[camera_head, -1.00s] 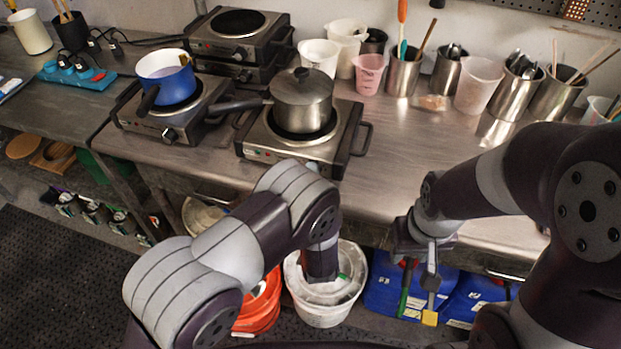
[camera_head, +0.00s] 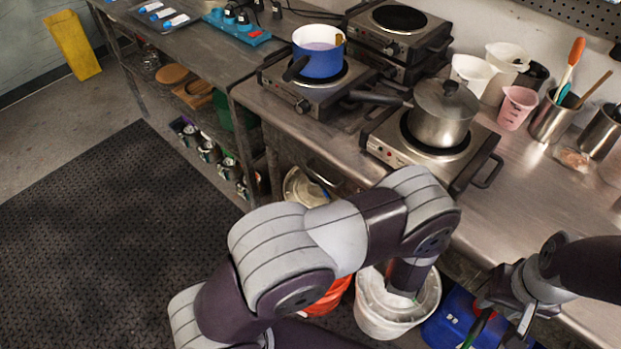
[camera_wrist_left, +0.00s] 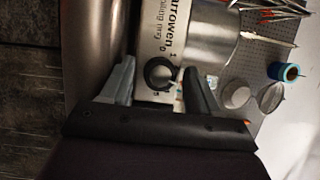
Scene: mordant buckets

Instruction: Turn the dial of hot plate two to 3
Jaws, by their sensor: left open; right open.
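A hot plate (camera_head: 395,151) carries a steel saucepan (camera_head: 443,115); the front right of its panel is hidden by my left arm. Another hot plate (camera_head: 313,102), with a blue pot (camera_head: 319,56) on it, stands to its left. I cannot tell from a label which is number two. In the left wrist view a black dial (camera_wrist_left: 160,73) on a pale printed panel lies between the open fingers of my left gripper (camera_wrist_left: 158,82); contact cannot be told. In the head view that gripper is hidden behind my arm. My right gripper (camera_head: 506,318) is open and empty, low at the right.
Two stacked hot plates (camera_head: 400,32) stand behind. Plastic beakers (camera_head: 516,106) and steel canisters (camera_head: 553,118) line the wall. A white bucket (camera_head: 393,318), an orange bucket (camera_head: 330,297) and a blue container (camera_head: 452,318) are below the counter. The floor mat at the left is clear.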

